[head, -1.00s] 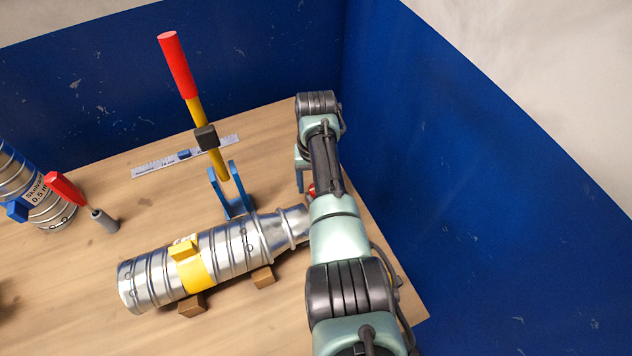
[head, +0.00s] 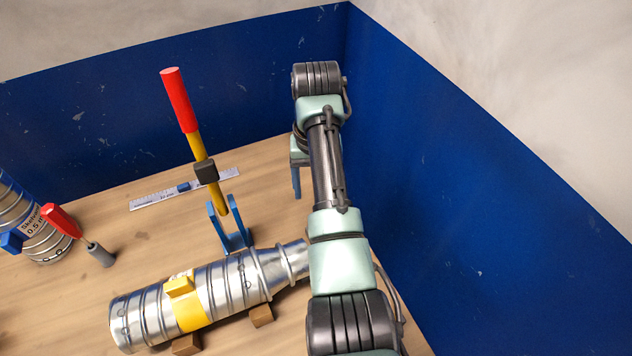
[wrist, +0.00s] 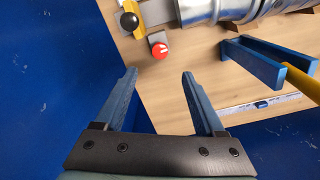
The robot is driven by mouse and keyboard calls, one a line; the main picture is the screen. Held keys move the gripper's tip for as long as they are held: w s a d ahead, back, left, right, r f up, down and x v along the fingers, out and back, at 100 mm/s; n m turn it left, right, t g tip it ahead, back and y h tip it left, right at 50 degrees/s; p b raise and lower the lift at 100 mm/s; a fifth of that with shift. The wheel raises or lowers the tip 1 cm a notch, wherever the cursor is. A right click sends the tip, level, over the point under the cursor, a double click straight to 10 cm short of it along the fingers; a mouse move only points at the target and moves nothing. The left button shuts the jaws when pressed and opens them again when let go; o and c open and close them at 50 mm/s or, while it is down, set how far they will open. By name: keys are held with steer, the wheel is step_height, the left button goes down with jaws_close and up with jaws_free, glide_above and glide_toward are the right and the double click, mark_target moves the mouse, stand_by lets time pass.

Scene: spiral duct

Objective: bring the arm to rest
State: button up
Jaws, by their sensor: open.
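My gripper (wrist: 160,78) is open in the wrist view, with its two blue fingers apart and nothing between them. In the head view my arm reaches over the right side of the table, and a blue finger (head: 296,180) shows below the wrist; the rest of the gripper is hidden behind my arm. The gripper is above the table, to the right of the blue cradle (head: 232,222) and past the narrow end of the duct.
A silver spiral duct (head: 225,285) with a yellow band lies on wooden blocks. A red-and-yellow-handled tool (head: 181,100) stands in the cradle. A ruler (head: 150,199) lies behind. Blue walls (head: 440,180) rise close right and behind. A red button (wrist: 159,51) shows in the wrist view.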

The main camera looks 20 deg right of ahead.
steer(key=shift+r, duration=0.85)
steer(key=shift+w, duration=0.1)
steer(key=w+a+r+n+t+h, duration=0.1)
steer(key=w+a+r+t, duration=0.2)
steer(key=w+r+t, duration=0.35)
steer(key=w+a+r+n+t, duration=0.1)
steer(key=w+a+r+t, duration=0.25)
steer(key=r, duration=0.55)
steer(key=s+a+r+n+t, duration=0.15)
steer(key=r+t, duration=0.25)
steer(key=r, duration=0.5)
steer(key=s+a+r+m+t, duration=0.1)
steer(key=a+r+t, duration=0.25)
steer(key=r, duration=0.55)
steer(key=s+a+r+t, duration=0.2)
steer(key=s+r+t, duration=0.3)
steer(key=s+r, duration=0.4)
steer(key=s+a+r+n+t+y, duration=0.1)
steer(key=s+a+r+t, duration=0.1)
steer(key=s+r+t, duration=0.3)
steer(key=s+r, duration=0.4)
steer(key=s, duration=0.2)
steer(key=shift+s+a+r, duration=0.2)
steer(key=shift+a+r, duration=0.1)
steer(key=shift+n, duration=0.25)
